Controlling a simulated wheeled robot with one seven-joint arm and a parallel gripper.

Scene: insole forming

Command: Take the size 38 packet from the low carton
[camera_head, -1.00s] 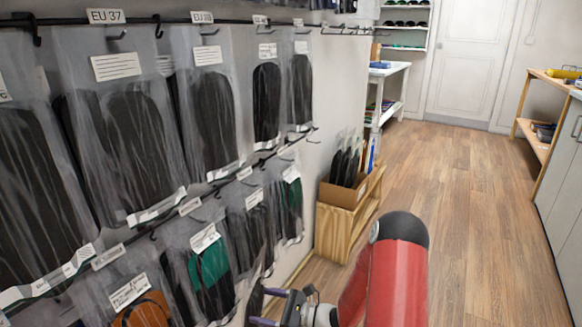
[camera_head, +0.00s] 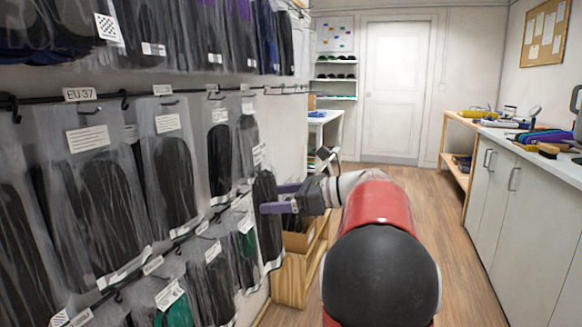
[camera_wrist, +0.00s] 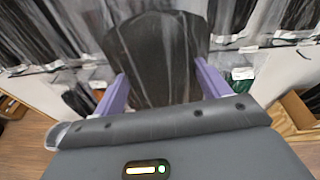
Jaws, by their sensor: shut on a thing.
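My gripper (camera_head: 271,198) is shut on a clear packet with a dark insole (camera_head: 267,222), held upright beside the hanging packets at the rack's right end. In the wrist view, the same packet (camera_wrist: 157,50) stands between the purple fingers of my gripper (camera_wrist: 160,78). I cannot read its size. The low brown carton (camera_head: 297,242) is on a wooden stand below and behind my gripper, and its contents are mostly hidden by the gripper. A carton edge also shows at the right of the wrist view (camera_wrist: 297,108).
Rows of packets hang on wall rails (camera_head: 92,205) at the left, close to the held packet. A white table (camera_head: 325,120) stands beyond. A cabinet (camera_head: 520,200) runs along the right. The wooden floor (camera_head: 440,215) between is clear.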

